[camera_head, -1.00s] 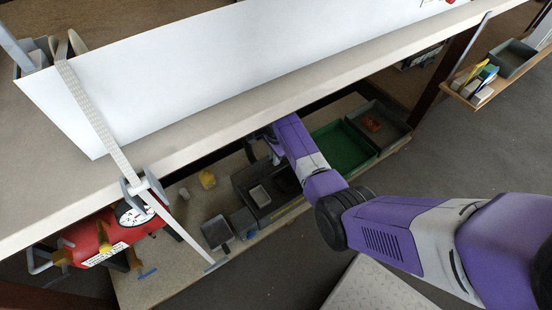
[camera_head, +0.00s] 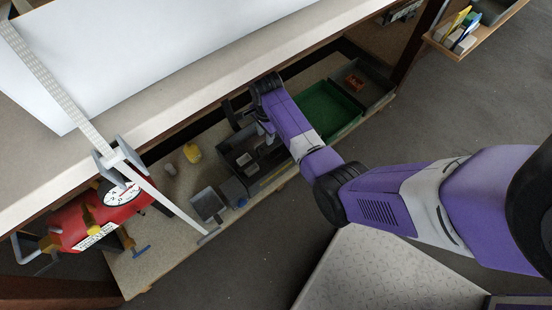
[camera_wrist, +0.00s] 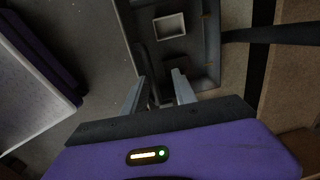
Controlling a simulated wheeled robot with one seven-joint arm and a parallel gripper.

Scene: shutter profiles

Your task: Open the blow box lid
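A dark grey box (camera_head: 240,168), which looks like the blow box, sits on the lower shelf under the bench in the head view. In the wrist view the box (camera_wrist: 205,70) shows its rim and a pale square (camera_wrist: 170,27) inside its outline. I cannot clearly make out the lid. My gripper (camera_wrist: 158,76) is at the box's near edge, its two fingers apart. A dark narrow part (camera_wrist: 152,92) shows between the fingers; I cannot tell whether they touch it. In the head view my arm hides most of the gripper.
The bench top (camera_head: 180,105) overhangs the shelf. A green tray (camera_head: 325,110) lies right of the box.

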